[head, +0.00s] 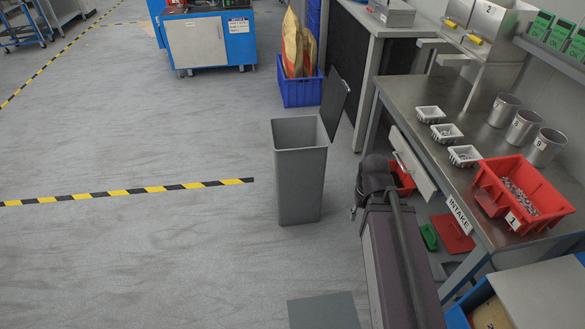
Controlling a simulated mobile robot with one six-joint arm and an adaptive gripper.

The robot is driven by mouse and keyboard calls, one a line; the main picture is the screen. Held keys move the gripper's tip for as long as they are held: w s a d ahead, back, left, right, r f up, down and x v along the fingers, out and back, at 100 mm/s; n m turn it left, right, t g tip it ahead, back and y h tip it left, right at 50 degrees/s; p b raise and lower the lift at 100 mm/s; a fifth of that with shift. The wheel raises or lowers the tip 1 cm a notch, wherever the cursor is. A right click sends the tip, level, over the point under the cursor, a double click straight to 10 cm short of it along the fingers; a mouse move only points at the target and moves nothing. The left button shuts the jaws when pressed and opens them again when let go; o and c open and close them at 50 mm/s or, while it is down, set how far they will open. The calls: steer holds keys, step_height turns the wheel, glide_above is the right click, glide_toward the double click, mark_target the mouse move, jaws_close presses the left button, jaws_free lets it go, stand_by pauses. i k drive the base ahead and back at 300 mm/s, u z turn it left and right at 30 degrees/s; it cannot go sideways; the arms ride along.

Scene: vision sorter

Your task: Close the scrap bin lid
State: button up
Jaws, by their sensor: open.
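The scrap bin (300,178) is a tall grey bin standing upright on the floor in the middle of the head view. Its mouth is open at the top, and the inside is dark. Its lid (335,103) is a dark grey panel raised at the bin's right rear edge, standing steeply and tilted up and to the right. My arm reaches up from the bottom of the view, to the right of the bin. I cannot make out my gripper or its fingers, and nothing of it shows at the lid.
A steel workbench (420,100) with an INTAKE sign stands to the right, bearing a red bin (518,222), small white trays and metal cups. A blue crate (301,92) with sacks stands behind the lid. Open floor lies left, with a yellow-black stripe (130,191).

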mark_target(334, 100)
steer(key=u, duration=0.1)
steer(key=i, duration=1.1)
steer(key=u, duration=0.3)
